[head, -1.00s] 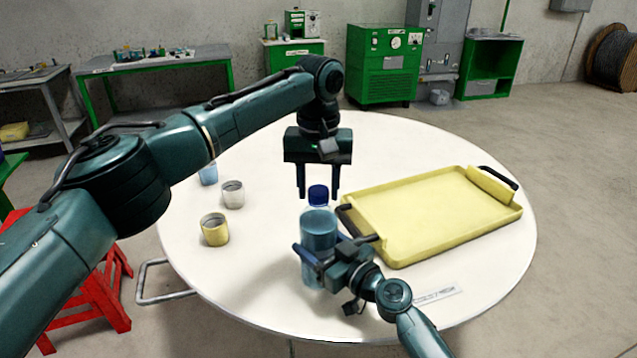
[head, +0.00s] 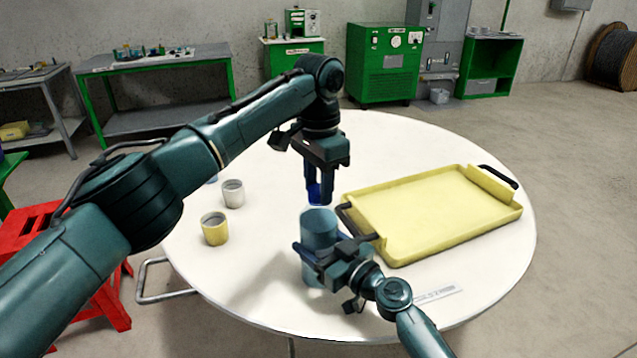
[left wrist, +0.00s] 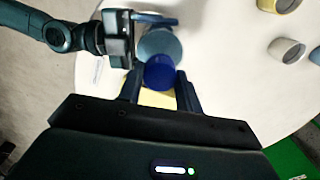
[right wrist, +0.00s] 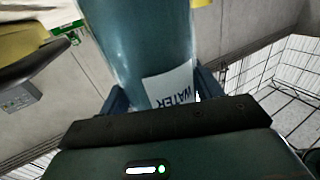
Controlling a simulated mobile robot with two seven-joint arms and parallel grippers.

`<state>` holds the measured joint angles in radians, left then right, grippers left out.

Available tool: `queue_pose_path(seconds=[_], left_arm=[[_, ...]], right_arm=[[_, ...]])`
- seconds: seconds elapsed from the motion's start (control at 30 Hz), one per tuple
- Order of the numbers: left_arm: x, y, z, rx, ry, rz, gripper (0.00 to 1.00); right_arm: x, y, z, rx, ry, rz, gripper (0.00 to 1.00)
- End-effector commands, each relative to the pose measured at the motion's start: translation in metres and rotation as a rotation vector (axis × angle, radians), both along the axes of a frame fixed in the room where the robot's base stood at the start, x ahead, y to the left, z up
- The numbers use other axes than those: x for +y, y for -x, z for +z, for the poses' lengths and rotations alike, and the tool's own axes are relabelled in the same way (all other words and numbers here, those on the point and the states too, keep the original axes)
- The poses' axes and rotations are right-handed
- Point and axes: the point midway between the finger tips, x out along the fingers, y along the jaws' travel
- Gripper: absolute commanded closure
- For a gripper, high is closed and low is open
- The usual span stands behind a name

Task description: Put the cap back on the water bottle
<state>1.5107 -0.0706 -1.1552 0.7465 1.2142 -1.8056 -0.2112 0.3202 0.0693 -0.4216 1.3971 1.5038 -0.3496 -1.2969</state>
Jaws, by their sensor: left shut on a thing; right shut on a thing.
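In the left wrist view the cap (left wrist: 159,72) lies over the bottle (left wrist: 160,44). I cannot tell whether cap and neck touch.
A yellow tray (head: 430,212) with dark handles lies right of the bottle. A yellow cup (head: 215,230) and a grey cup (head: 232,193) stand to the left; a light blue cup (head: 211,181) is mostly hidden by my left arm. The table's front left is clear.

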Motion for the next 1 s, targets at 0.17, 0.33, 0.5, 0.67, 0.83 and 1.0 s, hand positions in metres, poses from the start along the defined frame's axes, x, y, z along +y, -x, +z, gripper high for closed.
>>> queue_pose_path(seconds=[0.17, 0.33, 0.5, 0.67, 0.83, 1.0], left_arm=[[0.000, 0.000, 0.000, 0.001, -0.001, -0.169, 0.93], [0.000, 0.000, 0.000, 0.000, 0.000, -0.166, 0.59], [0.000, 0.000, 0.000, 0.000, 0.000, -0.165, 0.45], [0.000, 0.000, 0.000, 0.000, 0.000, -0.164, 0.40], [0.000, 0.000, 0.002, -0.001, -0.001, -0.164, 0.40], [0.000, -0.001, 0.022, -0.003, 0.001, -0.163, 0.40]], right_arm=[[0.000, 0.000, -0.001, 0.001, 0.001, 0.000, 0.99], [0.000, 0.000, -0.001, 0.001, 0.001, 0.000, 0.99], [0.000, 0.000, -0.001, 0.001, 0.001, 0.000, 0.99], [0.000, 0.000, -0.001, 0.001, 0.001, 0.000, 0.99], [0.000, 0.000, -0.001, 0.001, 0.001, 0.000, 0.99], [0.000, 0.000, -0.001, 0.001, 0.001, 0.000, 0.99]])
